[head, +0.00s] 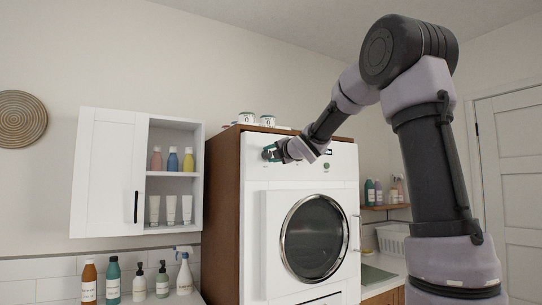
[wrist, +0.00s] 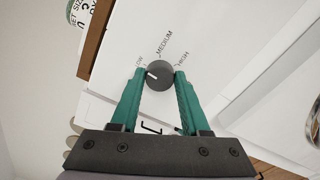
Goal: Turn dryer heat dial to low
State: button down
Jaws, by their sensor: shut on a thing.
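The heat dial (wrist: 159,76) is a dark round knob on the white front panel of the dryer (head: 256,225). Its white pointer mark is on the left side and points up and left, toward the LOW label (wrist: 139,62). MEDIUM (wrist: 165,44) is printed above the dial and HIGH (wrist: 182,60) to its upper right. My gripper (wrist: 159,74) has its two green fingers on either side of the dial, shut on it. In the head view my gripper (head: 268,153) is at the upper left of the dryer front, and hides the dial.
A white wall cabinet (head: 108,172) with its right part open hangs left of the dryer. Jars (head: 246,118) stand on top of the dryer. Bottles (head: 112,281) stand at the lower left. A shelf with bottles (head: 378,192) is at the right, behind my arm.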

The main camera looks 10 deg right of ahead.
jog(key=shift+f+n, duration=0.15)
jog(key=shift+n, duration=0.35)
jog(key=shift+c, duration=2)
grip_release()
jog(key=shift+s+d, duration=0.1)
jog(key=shift+s, duration=0.2)
jog(key=v, duration=1)
jog(key=shift+s, duration=0.1)
